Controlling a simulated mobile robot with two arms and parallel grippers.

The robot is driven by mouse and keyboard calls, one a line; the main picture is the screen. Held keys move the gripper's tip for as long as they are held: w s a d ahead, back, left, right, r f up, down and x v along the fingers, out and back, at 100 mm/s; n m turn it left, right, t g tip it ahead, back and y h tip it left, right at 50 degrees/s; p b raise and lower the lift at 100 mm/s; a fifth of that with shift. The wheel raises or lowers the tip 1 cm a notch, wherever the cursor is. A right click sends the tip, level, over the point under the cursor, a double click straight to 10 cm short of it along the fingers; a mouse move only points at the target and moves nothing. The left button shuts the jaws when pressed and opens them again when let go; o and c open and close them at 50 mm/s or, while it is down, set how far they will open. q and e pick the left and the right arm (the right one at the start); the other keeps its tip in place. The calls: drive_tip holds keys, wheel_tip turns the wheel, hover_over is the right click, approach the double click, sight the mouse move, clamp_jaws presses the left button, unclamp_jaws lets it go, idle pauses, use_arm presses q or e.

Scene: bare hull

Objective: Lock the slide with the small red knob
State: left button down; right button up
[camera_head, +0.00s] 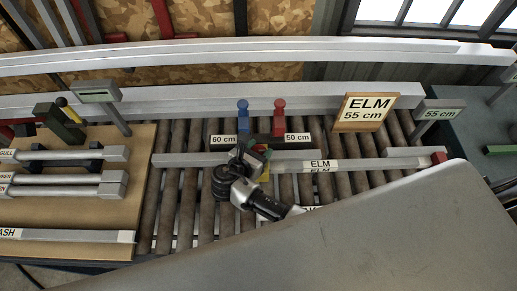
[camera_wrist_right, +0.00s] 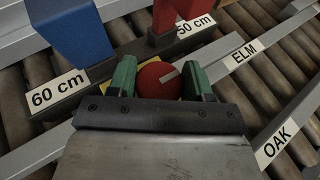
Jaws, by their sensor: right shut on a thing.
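The small red knob (camera_wrist_right: 152,84) is round, with a grey bar mark on top. In the right wrist view it sits between the green fingertips of my right gripper (camera_wrist_right: 161,78), which is shut on it. A bit of yellow (camera_wrist_right: 97,75) shows beside the left fingertip; the slide under the knob is mostly hidden. In the head view my right gripper (camera_head: 256,163) is over the rail in front of a dark bar (camera_head: 262,140) labelled 60 cm and 50 cm. A blue stop (camera_head: 243,112) and a red stop (camera_head: 279,115) stand on that bar. My left gripper is out of view.
An ELM-labelled bar (camera_head: 350,164) lies across the rollers (camera_head: 180,190). A wooden ELM 55 cm sign (camera_head: 362,112) stands behind it, with a grey 55 cm sign (camera_head: 438,112) at right. A board (camera_head: 60,212) with several metal bars lies at left. An OAK label (camera_wrist_right: 276,142) shows at right.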

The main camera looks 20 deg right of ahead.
drive_tip(key=o, duration=0.7)
drive_tip(key=shift+c, duration=0.2)
drive_tip(key=b+v, duration=0.2)
drive_tip(key=v, duration=0.8)
drive_tip(key=shift+s+a, duration=0.25)
drive_tip(key=shift+r, duration=0.1)
